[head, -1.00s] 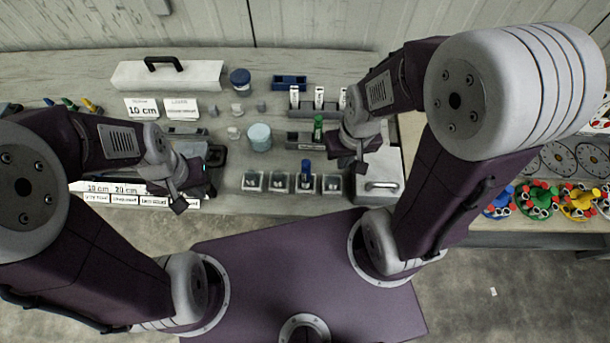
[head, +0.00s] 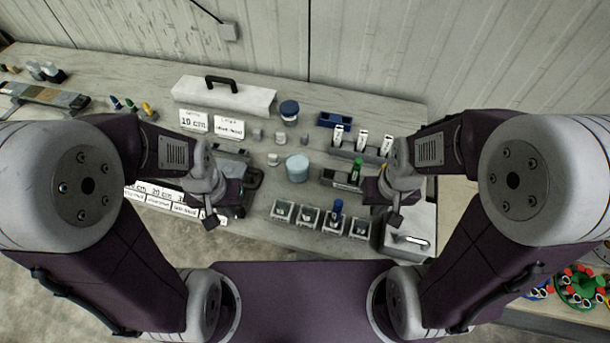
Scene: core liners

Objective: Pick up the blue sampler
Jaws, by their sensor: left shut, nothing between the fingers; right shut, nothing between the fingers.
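A small upright blue piece (head: 337,207) stands in one of several clear square holders near the front edge of the bench. Another small blue-topped piece (head: 115,102) lies beside a green and a yellow one at the bench's left. I cannot tell which of the two blue pieces is the sampler. My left gripper (head: 209,217) is shut and empty over the bench's front edge, left of the holders. My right gripper (head: 394,218) is shut and empty, right of the holders and apart from the upright blue piece.
A white case (head: 225,96) with a black handle stands at the back. A pale blue jar (head: 297,168) and a blue-lidded jar (head: 289,110) stand mid-bench. A green piece (head: 357,168) stands in a dark rack. A grey box (head: 409,240) sits at the front right corner.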

